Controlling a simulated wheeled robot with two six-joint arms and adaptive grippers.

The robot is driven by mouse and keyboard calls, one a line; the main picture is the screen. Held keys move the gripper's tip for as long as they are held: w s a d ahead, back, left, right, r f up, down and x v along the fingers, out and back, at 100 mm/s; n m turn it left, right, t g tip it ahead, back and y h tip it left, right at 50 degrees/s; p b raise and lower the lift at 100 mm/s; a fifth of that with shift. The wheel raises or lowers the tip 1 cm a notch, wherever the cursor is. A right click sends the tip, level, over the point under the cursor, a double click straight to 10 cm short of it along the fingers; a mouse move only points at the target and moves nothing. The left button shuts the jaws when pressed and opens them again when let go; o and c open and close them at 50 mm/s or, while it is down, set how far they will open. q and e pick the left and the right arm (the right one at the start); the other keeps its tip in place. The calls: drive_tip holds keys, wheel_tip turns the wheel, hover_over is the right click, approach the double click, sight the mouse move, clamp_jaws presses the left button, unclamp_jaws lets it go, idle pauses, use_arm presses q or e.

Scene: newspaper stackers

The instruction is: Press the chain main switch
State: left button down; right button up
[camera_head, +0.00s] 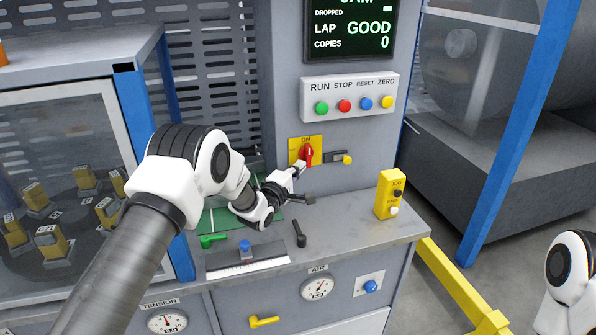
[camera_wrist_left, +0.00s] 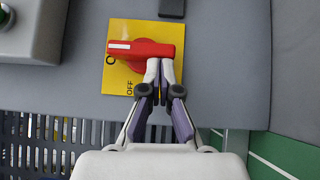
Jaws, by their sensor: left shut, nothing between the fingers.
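The red switch handle (camera_head: 308,153) sits on a yellow plate (camera_head: 293,145) on the grey console front, below the button panel. In the head view it stands about upright under the word ON. In the left wrist view the red handle (camera_wrist_left: 140,48) has a white-marked end pointing left, and OFF reads on the yellow plate (camera_wrist_left: 118,82). My left gripper (camera_head: 299,168) is shut and empty. Its fingertips (camera_wrist_left: 160,68) are together at the unmarked end of the handle, touching or very near it; I cannot tell which. My right gripper is out of view.
A panel with green, red, blue and yellow buttons (camera_head: 348,96) is above the switch. A small slide with a yellow knob (camera_head: 347,159) is just right of it. A yellow two-button box (camera_head: 390,195) stands on the ledge, with levers (camera_head: 299,234) nearer the front.

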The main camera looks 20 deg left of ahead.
use_arm(q)
drive_tip(key=n+t+b, duration=0.1)
drive_tip(key=b, duration=0.3)
drive_tip(key=d+f+n+t+b, duration=0.1)
drive_tip(key=n+b, duration=0.1)
drive_tip(key=b, duration=0.2)
drive_tip(key=w+f+n+t+b, duration=0.1)
drive_tip(key=n+t+b, duration=0.1)
drive_tip(key=b, duration=0.3)
drive_tip(key=shift+w+d+f+y, duration=0.1)
drive_tip(key=shift+d+f+y, duration=0.05)
drive_tip(key=shift+d+y, duration=0.2)
drive_tip(key=shift+w+d+b, duration=0.1)
drive_tip(key=shift+d+b, duration=0.1)
drive_tip(key=shift+b, duration=0.5)
drive_tip(key=shift+w+d+r+b, duration=0.2)
drive_tip(key=shift+w+d+b, duration=0.3)
drive_tip(key=shift+b, duration=0.5)
drive_tip(key=shift+w+d+r+b, duration=0.25)
drive_tip(key=shift+d+b, duration=0.35)
drive_tip(key=shift+b, duration=0.35)
drive_tip(key=shift+w+d, duration=0.15)
approach(309, 168)
drive_tip(key=shift+s+d+f, duration=0.3)
drive_tip(key=shift+s+d, duration=0.05)
drive_tip(key=shift+d, duration=0.2)
drive_tip(key=shift+s+d+f, duration=0.25)
drive_tip(key=shift+s+d, duration=0.05)
drive_tip(key=shift+d, duration=0.25)
